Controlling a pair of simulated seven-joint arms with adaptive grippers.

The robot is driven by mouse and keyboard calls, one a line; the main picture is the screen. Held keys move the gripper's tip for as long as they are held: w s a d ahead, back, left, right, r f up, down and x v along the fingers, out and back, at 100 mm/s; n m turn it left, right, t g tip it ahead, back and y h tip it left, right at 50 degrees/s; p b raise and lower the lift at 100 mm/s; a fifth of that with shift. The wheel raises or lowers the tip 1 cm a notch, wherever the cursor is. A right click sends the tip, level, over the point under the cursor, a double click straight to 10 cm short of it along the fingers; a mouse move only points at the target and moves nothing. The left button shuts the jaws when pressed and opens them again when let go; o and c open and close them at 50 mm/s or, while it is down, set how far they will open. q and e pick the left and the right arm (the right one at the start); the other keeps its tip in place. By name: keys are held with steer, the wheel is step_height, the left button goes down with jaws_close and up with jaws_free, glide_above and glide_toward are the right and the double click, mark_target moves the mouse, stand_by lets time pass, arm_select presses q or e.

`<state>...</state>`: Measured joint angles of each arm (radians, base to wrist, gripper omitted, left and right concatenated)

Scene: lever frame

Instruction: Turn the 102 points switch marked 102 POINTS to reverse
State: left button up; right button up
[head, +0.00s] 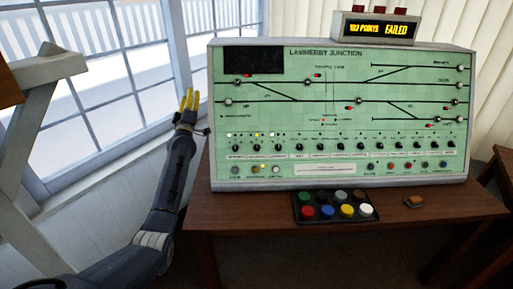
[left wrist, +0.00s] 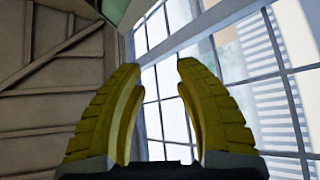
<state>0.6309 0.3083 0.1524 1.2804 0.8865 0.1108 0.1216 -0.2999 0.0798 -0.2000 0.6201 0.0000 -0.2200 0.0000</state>
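A green signalling panel (head: 300,113) headed LAMMERBY JUNCTION stands on a brown wooden table. A row of small black rotary switches (head: 318,146) runs across its lower part, each with a white label below. The labels are too small to read, so I cannot tell which switch is marked 102 POINTS. An amber display (head: 378,29) on top reads "102 POINTS FAILED". My left gripper (head: 188,98) is raised just left of the panel, fingers up and apart from it. In the left wrist view its yellow fingers (left wrist: 158,110) are spread with nothing between them. My right gripper is not in view.
A black tray (head: 299,218) with several coloured buttons lies on the table (head: 245,217) before the panel. A small brown object (head: 414,202) lies to its right. Windows (head: 110,75) stand behind my left arm, and a wooden frame (head: 30,100) at far left.

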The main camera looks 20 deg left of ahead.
arm_select(q)
steer(key=s+d+f+n, duration=0.2)
steer(key=d+f+n, duration=0.2)
steer(key=d+n, duration=0.25)
steer(key=s+d+f+n, duration=0.2)
steer(key=d+f+n, duration=0.25)
steer(key=d, duration=0.35)
steer(key=n+g+h, duration=0.1)
steer(key=n+g, duration=0.4)
steer(key=n, duration=1)
glide_toward(257, 145)
steer(key=x, duration=0.9)
steer(key=shift+c, duration=0.2)
jaws_close()
